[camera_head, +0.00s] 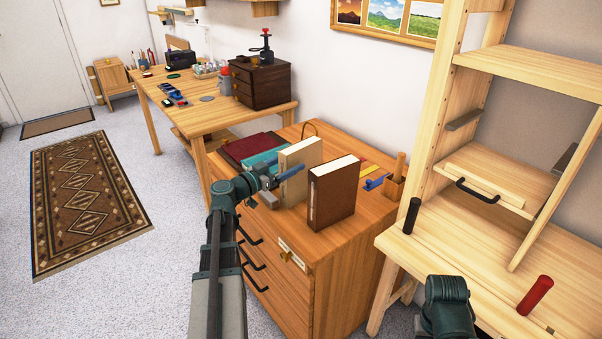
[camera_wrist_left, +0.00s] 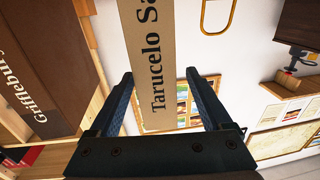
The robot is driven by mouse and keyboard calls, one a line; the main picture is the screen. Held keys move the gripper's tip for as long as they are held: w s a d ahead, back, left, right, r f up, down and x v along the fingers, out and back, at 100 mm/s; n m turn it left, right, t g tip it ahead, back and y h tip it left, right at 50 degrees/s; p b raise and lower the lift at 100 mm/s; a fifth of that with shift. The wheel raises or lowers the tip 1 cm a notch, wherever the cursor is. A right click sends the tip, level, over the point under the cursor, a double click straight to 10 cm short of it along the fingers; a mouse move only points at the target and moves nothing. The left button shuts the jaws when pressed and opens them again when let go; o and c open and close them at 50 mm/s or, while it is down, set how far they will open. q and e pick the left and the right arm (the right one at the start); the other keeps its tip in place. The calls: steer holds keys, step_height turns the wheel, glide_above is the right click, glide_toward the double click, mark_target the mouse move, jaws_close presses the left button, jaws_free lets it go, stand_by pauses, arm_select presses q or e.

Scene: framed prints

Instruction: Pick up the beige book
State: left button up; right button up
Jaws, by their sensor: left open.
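The beige book (camera_head: 301,153) stands upright on the wooden drawer cabinet (camera_head: 318,250). My left gripper (camera_head: 280,188) is open at the book's near edge, one finger on each side. The left wrist view shows the gripper (camera_wrist_left: 159,82) with a gap between the book and the right finger; I cannot tell whether either finger touches it. My right gripper is out of view.
A brown book (camera_head: 333,192) stands upright close to the right of the beige one. Dark red (camera_head: 249,146) and teal (camera_head: 262,160) flat items lie behind my left wrist. A wooden pen holder (camera_head: 394,187) stands at the cabinet's right. A wooden shelf desk (camera_head: 450,240) is farther right.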

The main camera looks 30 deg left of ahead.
mark_target(301, 158)
arm_select(q)
steer(key=x, duration=0.5)
steer(key=shift+w+d+f, duration=0.15)
steer(key=shift+d, duration=0.05)
jaws_close()
stand_by(0.3)
stand_by(1.0)
